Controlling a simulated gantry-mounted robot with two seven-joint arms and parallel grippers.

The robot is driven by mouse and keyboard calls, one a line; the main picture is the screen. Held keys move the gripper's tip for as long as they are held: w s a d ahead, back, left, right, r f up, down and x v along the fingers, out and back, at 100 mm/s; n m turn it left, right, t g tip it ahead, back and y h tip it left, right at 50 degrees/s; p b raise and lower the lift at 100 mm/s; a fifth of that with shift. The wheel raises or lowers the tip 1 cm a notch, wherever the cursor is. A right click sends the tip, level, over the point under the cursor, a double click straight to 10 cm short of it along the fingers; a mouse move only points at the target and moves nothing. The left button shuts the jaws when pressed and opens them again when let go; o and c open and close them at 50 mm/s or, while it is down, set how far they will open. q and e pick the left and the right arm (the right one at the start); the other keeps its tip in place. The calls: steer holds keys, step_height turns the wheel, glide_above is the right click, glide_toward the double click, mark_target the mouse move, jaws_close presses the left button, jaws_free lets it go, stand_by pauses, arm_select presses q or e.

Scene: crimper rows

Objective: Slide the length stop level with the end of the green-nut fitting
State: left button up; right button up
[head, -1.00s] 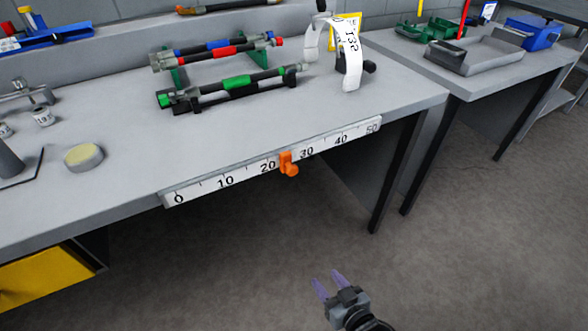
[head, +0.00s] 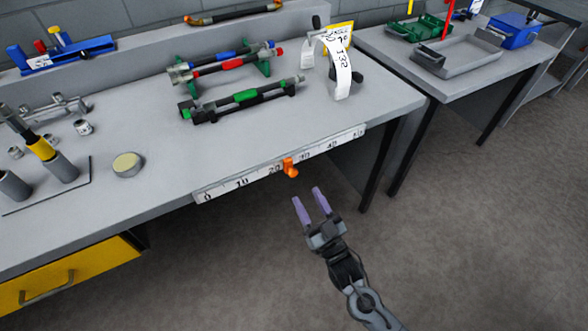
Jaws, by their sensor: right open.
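The orange length stop (head: 290,168) sits on the white ruler (head: 325,149) along the bench's front edge, between the 20 and 30 marks. The hose with the green-nut fitting (head: 246,96) lies in a dark holder on the bench behind the ruler. It has a green band at its middle and a green part at its left end. My right gripper (head: 311,205) is in front of the bench, a little below and right of the stop. Its purple fingers are apart, with nothing between them. My left gripper is not in view.
Hoses with red and blue bands (head: 220,64) lie behind the green one. A curled paper label (head: 341,65) hangs at the bench's right. A yellow drawer (head: 65,275) is below left.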

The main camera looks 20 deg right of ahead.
mark_target(295, 174)
steer(key=b+x, duration=0.2)
steer(key=x, duration=0.7)
steer(key=shift+b, duration=0.3)
jaws_close()
